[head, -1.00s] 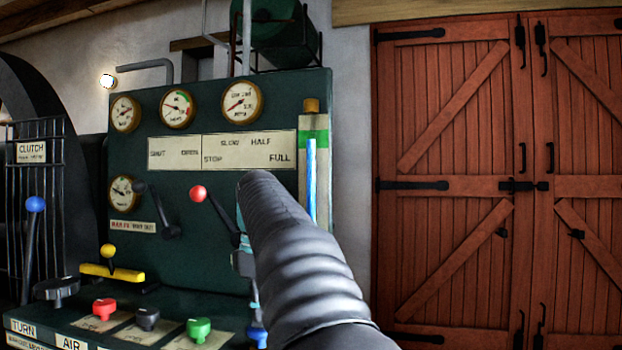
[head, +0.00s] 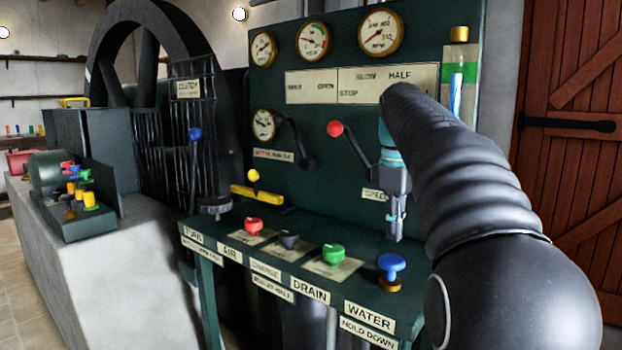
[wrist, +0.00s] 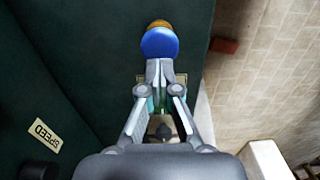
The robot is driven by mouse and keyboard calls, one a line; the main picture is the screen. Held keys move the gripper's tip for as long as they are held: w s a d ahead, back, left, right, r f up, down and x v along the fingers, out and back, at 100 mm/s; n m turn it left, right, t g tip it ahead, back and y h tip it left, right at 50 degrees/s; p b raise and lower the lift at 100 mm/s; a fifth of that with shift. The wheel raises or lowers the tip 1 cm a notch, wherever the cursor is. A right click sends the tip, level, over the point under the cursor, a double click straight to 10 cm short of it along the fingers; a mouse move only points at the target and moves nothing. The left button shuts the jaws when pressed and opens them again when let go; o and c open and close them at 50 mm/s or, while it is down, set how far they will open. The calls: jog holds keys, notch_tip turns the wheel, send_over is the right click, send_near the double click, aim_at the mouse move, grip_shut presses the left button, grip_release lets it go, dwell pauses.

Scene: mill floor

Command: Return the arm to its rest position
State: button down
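My arm (head: 455,170) reaches up from the lower right of the head view and bends over in front of the green control panel (head: 350,190). My gripper (head: 395,235) points down above the console shelf, beside the blue WATER valve (head: 391,267). In the wrist view my gripper (wrist: 159,66) has its fingertips close together with nothing held between them. The blue knob (wrist: 159,42) shows just beyond the tips, apart from them as far as I can tell.
A red-knobbed lever (head: 335,128) stands left of my gripper. Green (head: 333,253), black (head: 289,240) and red (head: 253,225) valves line the shelf. A blue-knobbed clutch lever (head: 194,134) stands farther left. Red doors (head: 570,160) are at right.

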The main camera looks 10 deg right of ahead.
jog(key=s+a+f+m+t, duration=0.2)
jog(key=s+a+f+m, duration=0.1)
jog(key=s+a+f, duration=0.4)
jog(key=s+a+f+m+t, duration=0.3)
jog(key=s+a+f, duration=0.4)
jog(key=s+f, duration=0.6)
jog(key=shift+s+a+f+m+t, duration=0.25)
jog(key=shift+s+m, duration=0.25)
jog(key=shift+m, duration=0.3)
